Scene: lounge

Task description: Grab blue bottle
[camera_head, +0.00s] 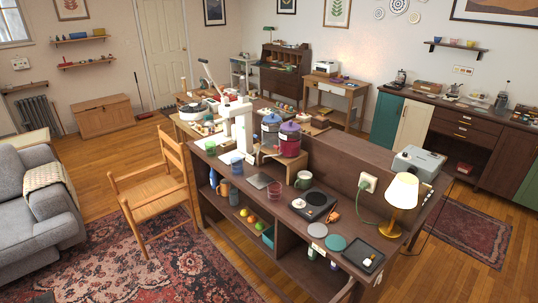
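A blue bottle (212,177) stands upright at the left end of the long brown counter unit (284,196), on its lower shelf. It is small in the view and partly shaded under the countertop. An orange-brown mug (224,190) is just right of it, and a dark grey-blue cup (234,196) stands further right. Neither of my grippers shows in the head view, so nothing is seen near the bottle.
A wooden chair (155,195) stands left of the counter, close to the bottle's end. A patterned rug (150,268) covers the floor in front. A grey sofa (32,205) is at far left. A lamp (401,192) and a white upright apparatus (240,130) stand on the counter.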

